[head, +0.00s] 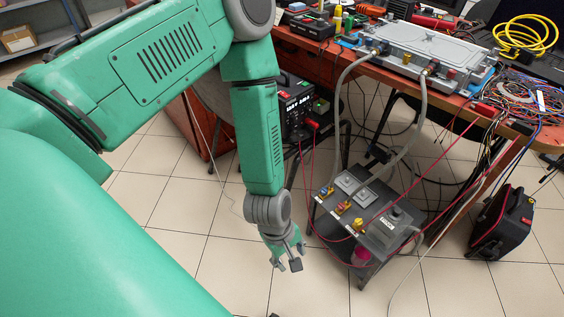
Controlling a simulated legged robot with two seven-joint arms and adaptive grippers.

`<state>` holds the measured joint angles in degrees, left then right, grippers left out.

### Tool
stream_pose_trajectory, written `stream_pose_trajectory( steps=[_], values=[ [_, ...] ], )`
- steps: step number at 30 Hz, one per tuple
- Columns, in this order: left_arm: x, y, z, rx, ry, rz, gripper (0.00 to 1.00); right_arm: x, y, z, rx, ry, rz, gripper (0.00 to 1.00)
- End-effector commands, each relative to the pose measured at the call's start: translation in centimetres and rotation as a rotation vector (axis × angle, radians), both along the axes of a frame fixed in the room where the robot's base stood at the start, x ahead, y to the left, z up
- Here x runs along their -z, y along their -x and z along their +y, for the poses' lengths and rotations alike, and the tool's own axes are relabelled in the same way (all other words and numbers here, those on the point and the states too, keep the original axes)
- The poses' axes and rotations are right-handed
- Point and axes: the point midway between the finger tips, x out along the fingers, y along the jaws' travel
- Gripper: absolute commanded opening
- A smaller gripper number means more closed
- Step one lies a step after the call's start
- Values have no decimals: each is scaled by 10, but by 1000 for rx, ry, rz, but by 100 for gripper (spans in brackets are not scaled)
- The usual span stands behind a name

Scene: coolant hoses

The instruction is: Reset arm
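My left arm (258,140) is green and comes in from the left, bent downward. Its gripper (288,263) hangs over the tiled floor, left of a low dark stand (340,228). The fingers look spread apart, with nothing between them. My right gripper is not in view. Two grey hoses, a left one (339,105) and a right one (422,115), run from a silver box (425,52) on the table down towards the stand. Their lower ends are too small to make out clearly.
The wooden table (350,48) carries tools, a yellow coiled cable (525,35) and tangled wires (515,95). Red cables hang to the stand. A black case (502,222) stands on the floor at right. The floor (170,215) left of my gripper is clear.

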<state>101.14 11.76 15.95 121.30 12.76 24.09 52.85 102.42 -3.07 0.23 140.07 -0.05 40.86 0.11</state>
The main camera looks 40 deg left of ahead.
Motion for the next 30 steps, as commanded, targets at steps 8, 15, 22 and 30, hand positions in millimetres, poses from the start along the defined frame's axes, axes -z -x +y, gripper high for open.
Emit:
stream_pose_trajectory(
  steps=[8,15,22,30],
  values=[
    [0,2,1,14,-4,-2,43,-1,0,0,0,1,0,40],
    [0,2,1,12,-2,-2,43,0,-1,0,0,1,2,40],
    [-9,16,8,124,-36,-13,43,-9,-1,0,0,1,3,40],
    [-70,89,57,919,-219,-84,43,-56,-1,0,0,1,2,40]
  ],
)
